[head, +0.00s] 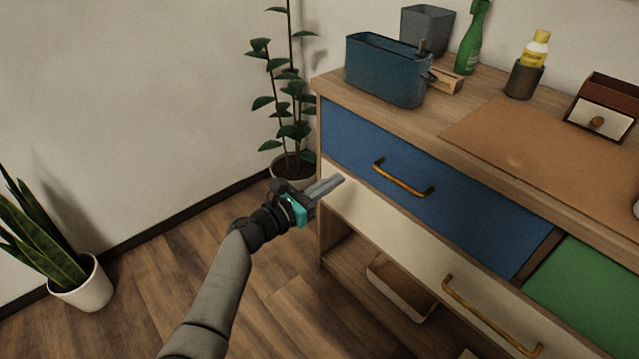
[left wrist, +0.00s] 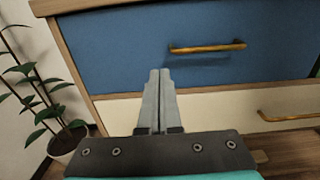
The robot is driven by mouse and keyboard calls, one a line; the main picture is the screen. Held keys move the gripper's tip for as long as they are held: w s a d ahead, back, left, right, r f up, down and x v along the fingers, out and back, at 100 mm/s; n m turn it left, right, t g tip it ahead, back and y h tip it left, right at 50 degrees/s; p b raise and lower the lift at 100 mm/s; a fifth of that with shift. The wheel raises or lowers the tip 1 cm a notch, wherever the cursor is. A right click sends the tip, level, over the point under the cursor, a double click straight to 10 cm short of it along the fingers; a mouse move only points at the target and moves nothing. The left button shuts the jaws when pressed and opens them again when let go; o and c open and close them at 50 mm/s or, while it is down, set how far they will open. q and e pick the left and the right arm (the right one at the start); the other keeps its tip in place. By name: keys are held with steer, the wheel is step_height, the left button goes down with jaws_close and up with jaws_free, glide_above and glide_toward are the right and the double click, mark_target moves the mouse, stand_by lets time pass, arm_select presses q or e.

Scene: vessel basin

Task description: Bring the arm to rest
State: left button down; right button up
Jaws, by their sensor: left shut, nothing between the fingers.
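My left gripper (head: 329,187) is shut and empty. It hangs in the air in front of the sideboard, near its left end, by the seam between the blue drawer (head: 345,138) and the cream drawer (head: 365,208). In the left wrist view the closed fingers (left wrist: 158,90) point at the blue drawer, below and left of its brass handle (left wrist: 207,47). I cannot tell the exact gap between the fingertips and the drawer front. Both drawers look closed. My right gripper is not in view.
On the sideboard top stand a blue basin (head: 385,72), a grey bin (head: 426,28), a green spray bottle (head: 470,42), a yellow-capped bottle in a cup (head: 524,80) and a small drawer box (head: 598,118). Potted plants stand at the corner (head: 293,165) and far left (head: 85,287). Floor between is clear.

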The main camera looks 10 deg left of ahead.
arm_select(q)
steer(key=shift+p+v, duration=0.4)
steer(key=shift+v, duration=1.3)
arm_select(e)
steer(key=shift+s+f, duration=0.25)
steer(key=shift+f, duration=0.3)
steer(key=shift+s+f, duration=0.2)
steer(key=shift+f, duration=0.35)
